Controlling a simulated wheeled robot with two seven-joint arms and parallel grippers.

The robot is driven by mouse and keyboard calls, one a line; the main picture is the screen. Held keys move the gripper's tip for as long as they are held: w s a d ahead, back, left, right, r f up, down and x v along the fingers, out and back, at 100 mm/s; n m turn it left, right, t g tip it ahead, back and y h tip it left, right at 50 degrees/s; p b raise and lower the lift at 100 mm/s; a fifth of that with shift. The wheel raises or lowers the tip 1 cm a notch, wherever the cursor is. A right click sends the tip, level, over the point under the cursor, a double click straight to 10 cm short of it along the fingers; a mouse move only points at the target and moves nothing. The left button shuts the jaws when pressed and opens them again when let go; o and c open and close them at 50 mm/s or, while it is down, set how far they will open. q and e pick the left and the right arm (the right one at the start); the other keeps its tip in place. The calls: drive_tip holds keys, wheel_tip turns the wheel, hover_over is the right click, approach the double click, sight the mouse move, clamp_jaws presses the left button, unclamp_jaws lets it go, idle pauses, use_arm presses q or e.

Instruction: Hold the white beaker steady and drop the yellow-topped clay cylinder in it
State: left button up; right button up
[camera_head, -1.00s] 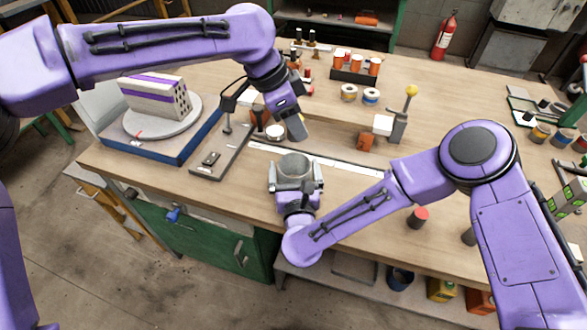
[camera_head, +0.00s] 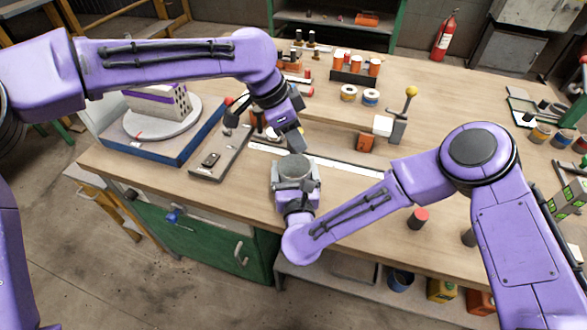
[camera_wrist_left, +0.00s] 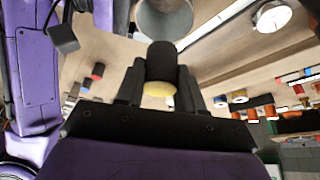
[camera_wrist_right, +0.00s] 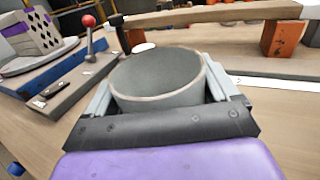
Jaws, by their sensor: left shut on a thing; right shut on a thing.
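The pale beaker (camera_wrist_right: 157,82), grey inside with an off-white rim, stands upright and its inside looks empty in the right wrist view. My right gripper (camera_head: 295,183) is shut around its sides at the bench's front. The dark clay cylinder (camera_wrist_left: 162,62) with a yellow end (camera_wrist_left: 159,89) is between the fingers of my left gripper (camera_wrist_left: 160,80), which is shut on it. In the left wrist view the beaker's mouth (camera_wrist_left: 163,14) lies just beyond the cylinder, apart from it. In the head view my left gripper (camera_head: 297,138) is just behind the beaker (camera_head: 293,167); the cylinder is not clearly visible there.
A red-knobbed lever fixture (camera_wrist_right: 89,22) stands left of the beaker. A white strip (camera_head: 340,164) lies behind it. An orange block (camera_head: 366,143) and a yellow-knobbed lever (camera_head: 411,92) stand to the right.

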use_arm(q)
drive_tip(key=shift+f, duration=0.7)
drive_tip(key=o, duration=1.2)
drive_tip(key=shift+c, duration=0.2)
drive_tip(key=shift+r, duration=3.05)
